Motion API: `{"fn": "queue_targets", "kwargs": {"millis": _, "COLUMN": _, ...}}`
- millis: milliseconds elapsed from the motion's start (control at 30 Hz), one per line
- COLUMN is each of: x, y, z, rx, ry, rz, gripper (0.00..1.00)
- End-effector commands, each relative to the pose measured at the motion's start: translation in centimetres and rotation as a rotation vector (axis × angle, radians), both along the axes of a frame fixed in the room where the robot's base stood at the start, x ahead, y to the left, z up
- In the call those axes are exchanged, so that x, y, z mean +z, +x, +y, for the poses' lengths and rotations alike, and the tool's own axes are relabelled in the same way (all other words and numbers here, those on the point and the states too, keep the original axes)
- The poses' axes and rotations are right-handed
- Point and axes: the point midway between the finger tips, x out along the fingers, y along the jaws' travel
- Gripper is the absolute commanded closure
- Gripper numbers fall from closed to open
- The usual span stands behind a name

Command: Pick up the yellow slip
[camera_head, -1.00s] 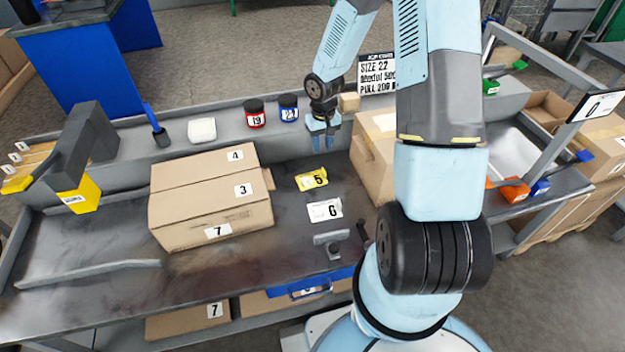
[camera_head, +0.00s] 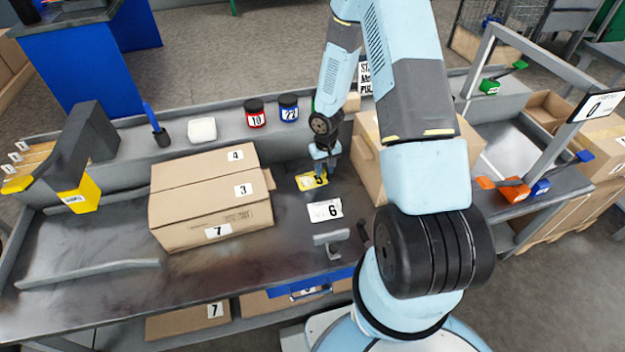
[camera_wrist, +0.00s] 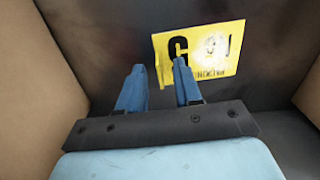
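The yellow slip (camera_head: 312,180) lies flat on the dark bench top, between the cardboard boxes and just behind a white slip marked 6 (camera_head: 325,210). It also shows in the wrist view (camera_wrist: 205,52), with black print and a pale glare spot. My gripper (camera_head: 321,172) is low over the yellow slip in the head view and hides part of it. In the wrist view, my gripper's two blue fingers (camera_wrist: 159,75) stand apart with nothing between them. The right fingertip overlaps the slip's lower edge in the picture; I cannot tell whether it touches.
A small grey bracket (camera_head: 331,240) sits in front. Red (camera_head: 255,114) and blue (camera_head: 289,108) jars stand on the back ledge.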

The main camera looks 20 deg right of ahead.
Motion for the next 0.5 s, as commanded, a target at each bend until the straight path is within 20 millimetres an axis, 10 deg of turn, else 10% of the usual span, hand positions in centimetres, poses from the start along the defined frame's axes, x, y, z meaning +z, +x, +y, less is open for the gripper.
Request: {"fn": "queue_targets", "kwargs": {"millis": 500, "x": -1.11, "y": 0.02, "z": -0.02, "rx": 0.0, "ry": 0.0, "rz": -0.001, "gripper": 0.77}}
